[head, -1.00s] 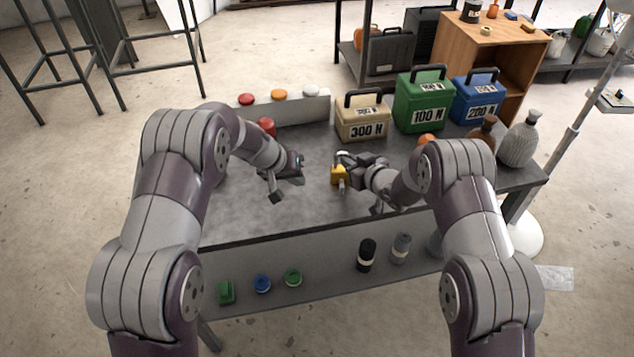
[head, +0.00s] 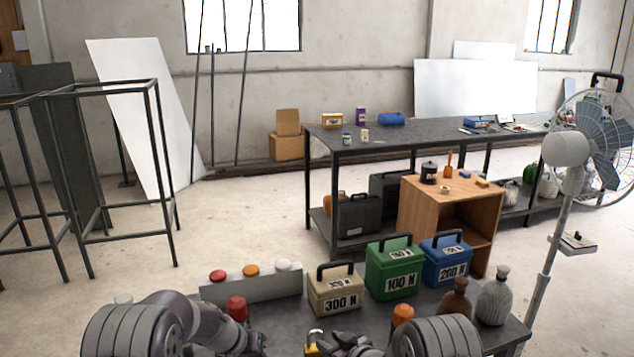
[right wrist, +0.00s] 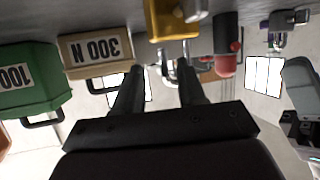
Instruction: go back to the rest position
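My right gripper (right wrist: 158,88) is open in the right wrist view, its two dark fingers apart with nothing between them. It also shows at the bottom edge of the head view (head: 340,345), partly cut off. A yellow block with a metal part (right wrist: 172,18) lies beyond the fingertips, apart from them; it also shows in the head view (head: 313,343). My left gripper (head: 255,343) is at the bottom of the head view, and its fingers are not clear there. Both upper arms are mostly out of the picture.
On the table stand a beige 300 N case (head: 335,292), a green 100 N case (head: 393,272), a blue 200 N case (head: 446,264), a red cylinder (head: 237,308) and two bottles (head: 494,302). A panel with three buttons (head: 252,287) is behind. A fan (head: 566,150) stands right.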

